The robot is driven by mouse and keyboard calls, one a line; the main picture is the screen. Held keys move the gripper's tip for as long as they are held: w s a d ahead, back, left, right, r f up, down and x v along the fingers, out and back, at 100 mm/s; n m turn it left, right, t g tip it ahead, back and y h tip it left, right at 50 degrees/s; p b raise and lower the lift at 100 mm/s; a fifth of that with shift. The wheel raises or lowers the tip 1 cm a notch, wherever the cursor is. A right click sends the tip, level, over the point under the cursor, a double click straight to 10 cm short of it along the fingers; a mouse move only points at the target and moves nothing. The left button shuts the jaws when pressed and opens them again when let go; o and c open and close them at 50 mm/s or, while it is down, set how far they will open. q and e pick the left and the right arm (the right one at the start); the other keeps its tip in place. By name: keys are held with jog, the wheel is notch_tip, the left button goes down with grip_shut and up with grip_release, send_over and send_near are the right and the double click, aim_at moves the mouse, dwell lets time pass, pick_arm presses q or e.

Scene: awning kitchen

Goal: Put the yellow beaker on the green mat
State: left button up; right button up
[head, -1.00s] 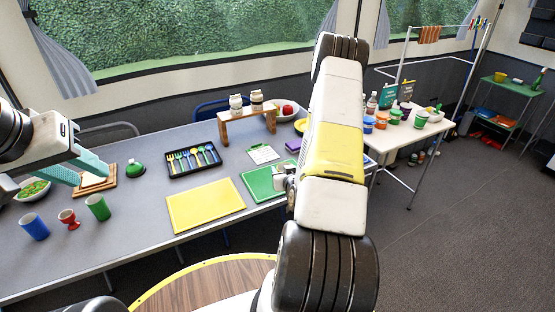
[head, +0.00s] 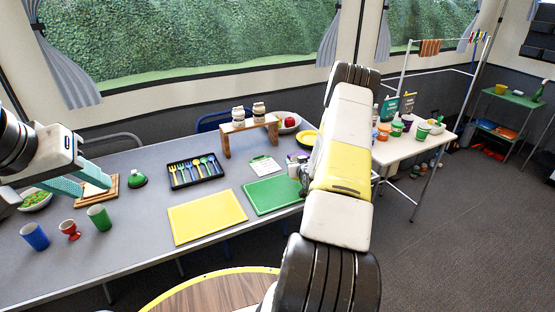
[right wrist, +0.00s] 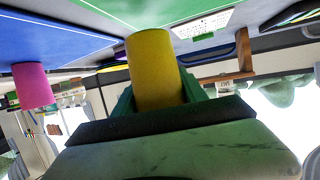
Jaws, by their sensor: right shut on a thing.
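The yellow beaker (right wrist: 153,58) is between the green fingers of my right gripper (right wrist: 158,88) in the right wrist view. The gripper is shut on it. In the head view my right arm hides the beaker and the fingers. The green mat (head: 272,195) lies flat and bare on the long grey table, just left of my right forearm. It also shows at the top of the right wrist view (right wrist: 140,10), beyond the beaker. My left gripper (head: 83,182) is at the left, its teal fingers apart, near a wooden board (head: 108,191) with a pale item.
A yellow mat (head: 207,217), cutlery tray (head: 195,169) and small wooden stand (head: 249,133) are near the green mat. Blue (head: 35,236), red (head: 69,229) and green (head: 99,217) cups stand at left. The right wrist view shows a blue surface (right wrist: 50,40) and pink cup (right wrist: 33,85).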

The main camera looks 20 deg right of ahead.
jog(key=shift+w+d+f, duration=0.1)
jog(key=shift+f, duration=0.8)
jog(key=shift+w+d+f, duration=0.1)
jog(key=shift+f, duration=0.75)
jog(key=shift+a+f, duration=0.1)
jog(key=o, duration=1.3)
jog(key=shift+o, duration=0.2)
